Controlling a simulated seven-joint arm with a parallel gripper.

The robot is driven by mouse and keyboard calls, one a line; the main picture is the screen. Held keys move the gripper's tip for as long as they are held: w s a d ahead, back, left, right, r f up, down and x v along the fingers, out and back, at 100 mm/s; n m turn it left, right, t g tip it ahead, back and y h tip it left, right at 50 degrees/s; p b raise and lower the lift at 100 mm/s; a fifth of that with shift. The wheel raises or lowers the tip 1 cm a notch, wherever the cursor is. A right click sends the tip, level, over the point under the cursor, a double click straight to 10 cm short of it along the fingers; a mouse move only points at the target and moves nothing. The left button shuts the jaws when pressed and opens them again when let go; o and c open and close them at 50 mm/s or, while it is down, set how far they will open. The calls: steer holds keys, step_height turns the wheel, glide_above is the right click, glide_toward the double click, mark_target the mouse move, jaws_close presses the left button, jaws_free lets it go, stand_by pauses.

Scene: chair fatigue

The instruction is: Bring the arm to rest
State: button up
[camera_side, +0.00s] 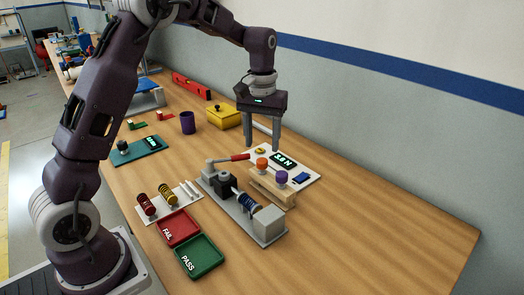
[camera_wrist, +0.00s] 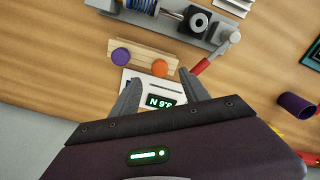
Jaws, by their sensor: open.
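My gripper (camera_side: 263,133) is open and empty. It hangs fingers down above the back edge of a white panel (camera_side: 312,169) with a green-lit display (camera_side: 284,160). In the wrist view my two fingers (camera_wrist: 160,98) stand apart on either side of the display (camera_wrist: 160,102), with nothing between them. A wooden block (camera_side: 270,186) with an orange knob (camera_side: 262,164) and a purple knob (camera_side: 281,177) sits in front of the panel. The grey test fixture (camera_side: 270,225) carries a blue coil spring (camera_side: 250,204) and a lever with a red handle (camera_side: 236,157).
A red FAIL tray (camera_side: 179,228) and green PASS tray (camera_side: 199,258) lie at the front. A white rack (camera_side: 150,208) holds a red spring (camera_side: 146,204) and a yellow one (camera_side: 168,194). A purple cup (camera_side: 188,123) and yellow box (camera_side: 223,117) stand behind. The table's right end is clear.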

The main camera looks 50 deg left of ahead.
stand_by(0.3)
steer(key=s+d+r+m+t, duration=0.3)
steer(key=s+d+r, duration=0.3)
steer(key=s+r, duration=0.6)
steer(key=s+d+f+m+t, duration=0.1)
steer(key=s, duration=0.7)
steer(key=s+d+f+m+t, duration=0.1)
steer(key=s+d+m, duration=0.1)
steer(key=s, duration=0.7)
steer(key=shift+d+f+t, duration=0.15)
steer(key=shift+d+t, duration=0.1)
steer(key=shift+t, duration=0.05)
steer(key=shift+w, duration=0.1)
steer(key=shift+c, duration=0.2)
